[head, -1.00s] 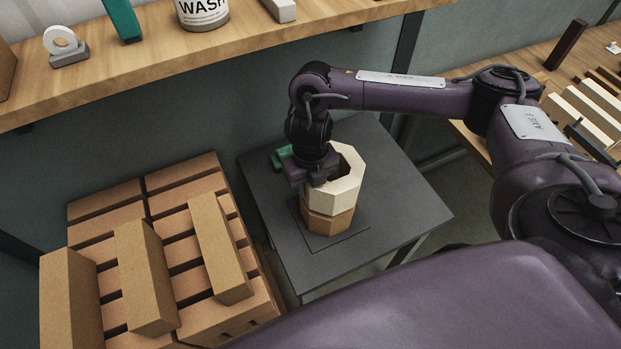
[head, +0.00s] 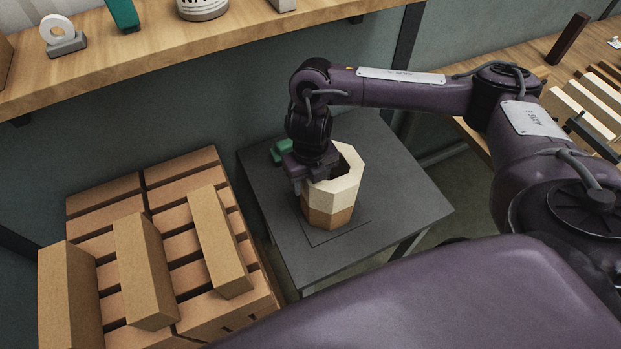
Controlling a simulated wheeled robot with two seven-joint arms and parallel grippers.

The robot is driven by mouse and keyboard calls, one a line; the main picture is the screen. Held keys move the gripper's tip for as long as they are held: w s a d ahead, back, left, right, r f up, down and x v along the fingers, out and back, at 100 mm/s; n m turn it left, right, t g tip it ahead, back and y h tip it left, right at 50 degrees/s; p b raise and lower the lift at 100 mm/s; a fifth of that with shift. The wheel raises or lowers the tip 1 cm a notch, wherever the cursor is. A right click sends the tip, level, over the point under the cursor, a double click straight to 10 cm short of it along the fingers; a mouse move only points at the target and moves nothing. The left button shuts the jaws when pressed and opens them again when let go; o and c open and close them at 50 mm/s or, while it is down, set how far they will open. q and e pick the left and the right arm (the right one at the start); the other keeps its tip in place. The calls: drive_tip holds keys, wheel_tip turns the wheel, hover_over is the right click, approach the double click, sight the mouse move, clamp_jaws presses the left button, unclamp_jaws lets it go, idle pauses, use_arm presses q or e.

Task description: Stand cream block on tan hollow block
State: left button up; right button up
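The cream block (head: 346,189) is a hollow, many-sided ring. It sits on the tan hollow block (head: 328,217), with their sides nearly in line and no gap showing. The tan block stands upright on the dark grey table. My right gripper (head: 309,181) is at the left wall of the cream block, pointing down. One finger shows outside that wall, a little apart from it. The other finger is mostly hidden at the block's opening. The gripper looks open around the wall. My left gripper is not in view.
The grey table (head: 400,195) is bare to the right of the blocks. A green object (head: 283,151) lies behind my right gripper. Stacked brown bricks (head: 185,215) stand at the left. A wooden shelf (head: 250,28) runs across the back.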

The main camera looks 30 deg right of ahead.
drive_tip(key=shift+r, duration=0.25)
wheel_tip(320, 180, up, 11)
drive_tip(key=p, duration=0.3)
drive_tip(key=shift+w, duration=0.1)
drive_tip(key=shift+r, duration=0.9)
